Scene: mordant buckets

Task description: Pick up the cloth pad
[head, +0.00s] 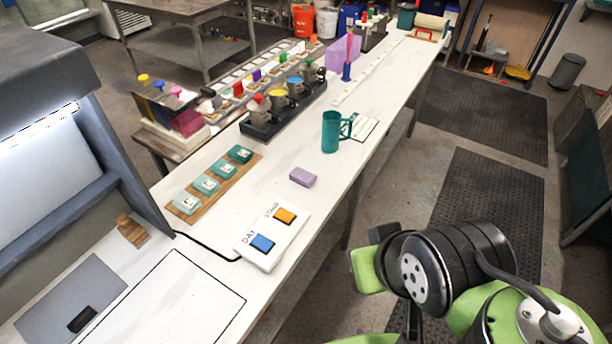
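A small lilac block-shaped pad (303,177), which looks like the cloth pad, lies flat on the white bench (300,228). It sits between the two-button box and the teal mug, with nothing touching it. My arm shows at the lower right in green and black, off the bench's front side and well apart from the pad. No gripper fingers can be made out in the head view.
A white box with blue and orange buttons (272,236) is nearer than the pad. A teal mug (331,132) stands beyond it. A wooden board (222,183) with several teal blocks lies left. A dark rack (262,127) holds several mugs. A grey booth (60,120) stands left.

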